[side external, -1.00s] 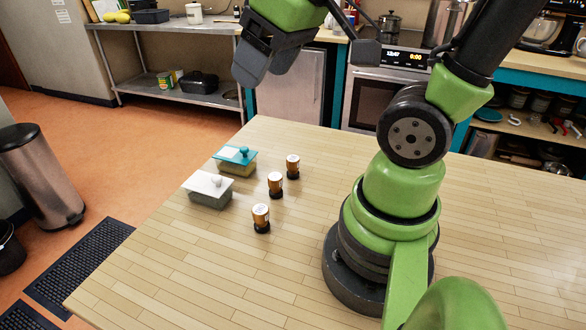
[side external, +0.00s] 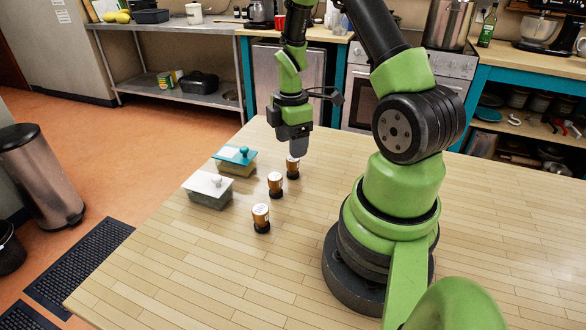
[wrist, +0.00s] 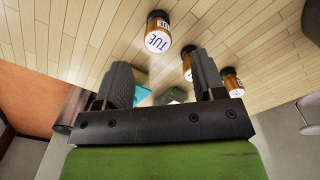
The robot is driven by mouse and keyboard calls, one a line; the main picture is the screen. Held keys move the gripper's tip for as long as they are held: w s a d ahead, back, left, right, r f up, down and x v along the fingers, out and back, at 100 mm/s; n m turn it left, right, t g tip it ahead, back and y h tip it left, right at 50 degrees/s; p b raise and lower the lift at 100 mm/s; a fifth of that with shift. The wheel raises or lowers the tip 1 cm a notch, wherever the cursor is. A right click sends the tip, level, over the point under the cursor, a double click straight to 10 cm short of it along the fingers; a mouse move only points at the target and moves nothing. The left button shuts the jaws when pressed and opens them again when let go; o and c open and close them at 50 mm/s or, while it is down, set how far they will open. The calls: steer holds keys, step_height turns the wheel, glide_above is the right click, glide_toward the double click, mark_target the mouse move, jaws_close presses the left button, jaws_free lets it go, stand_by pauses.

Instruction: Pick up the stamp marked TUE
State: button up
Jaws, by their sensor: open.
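The stamp marked TUE (wrist: 158,38) shows in the wrist view as a brown cylinder with a white lettered end and a dark base. It matches the farthest of the three stamps in the side view (side external: 292,170), standing upright on the table. My gripper (side external: 299,152) points down just above that stamp and hides part of its top. In the wrist view my gripper (wrist: 163,75) has its two fingers apart with nothing held between them. The TUE stamp lies beyond the fingertips in that view.
Two similar stamps stand nearer the camera, a middle one (side external: 275,184) and a near one (side external: 261,218). A teal-lidded box (side external: 236,160) and a white-lidded box (side external: 209,190) sit to their left. The wooden table (side external: 190,270) is clear in front.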

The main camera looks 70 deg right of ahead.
mark_target(293, 163)
steer(key=f, duration=0.6)
steer(key=shift+s+d+f, duration=0.15)
steer(key=shift+d+f, duration=0.1)
steer(key=shift+f, duration=0.05)
steer(key=c, duration=1)
